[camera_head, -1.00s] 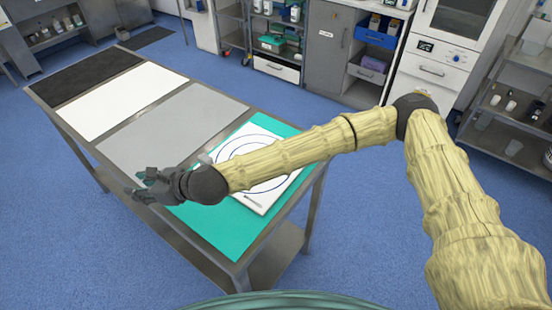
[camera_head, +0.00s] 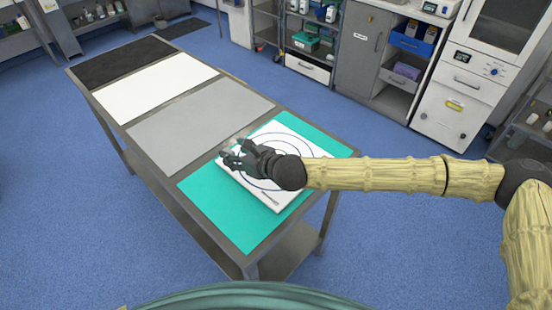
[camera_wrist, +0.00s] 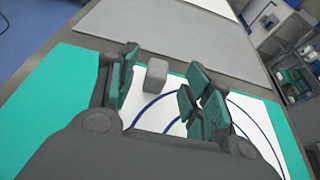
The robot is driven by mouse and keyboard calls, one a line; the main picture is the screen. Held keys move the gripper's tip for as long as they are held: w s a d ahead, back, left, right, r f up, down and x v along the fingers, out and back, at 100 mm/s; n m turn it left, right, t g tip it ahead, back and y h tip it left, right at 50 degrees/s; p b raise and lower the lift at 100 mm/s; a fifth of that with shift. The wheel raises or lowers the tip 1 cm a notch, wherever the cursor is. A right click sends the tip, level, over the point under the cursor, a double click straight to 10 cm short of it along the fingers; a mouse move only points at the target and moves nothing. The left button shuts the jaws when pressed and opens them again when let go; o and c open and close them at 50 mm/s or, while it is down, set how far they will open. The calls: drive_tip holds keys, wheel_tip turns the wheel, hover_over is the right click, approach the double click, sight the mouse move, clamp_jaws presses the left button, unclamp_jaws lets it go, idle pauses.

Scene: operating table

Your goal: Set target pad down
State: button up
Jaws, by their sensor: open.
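The target pad (camera_head: 298,132) is a white square with blue rings. It lies flat on the teal section (camera_head: 225,212) at the near end of the table. My gripper (camera_head: 234,157) is open over the pad's left part, and my arm hides some of the pad. In the wrist view my open gripper (camera_wrist: 164,82) hides part of the target pad (camera_wrist: 240,112). No pad is held between the fingers. I cannot tell whether the fingers touch it.
A small grey block (camera_wrist: 156,76) shows between the fingers near the pad's edge. Grey (camera_head: 200,120), white (camera_head: 155,85) and black (camera_head: 120,62) sections continue along the table, clear of objects. Cabinets (camera_head: 358,50) and shelves stand beyond blue floor.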

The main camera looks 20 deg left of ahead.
sight(226, 149)
drive_tip(key=shift+p+x, duration=1.15)
drive_tip(key=shift+x, duration=1.15)
drive_tip(key=shift+w+a+f, duration=0.15)
drive_tip(key=shift+a+f, duration=0.05)
drive_tip(key=shift+a, duration=0.4)
clamp_jaws()
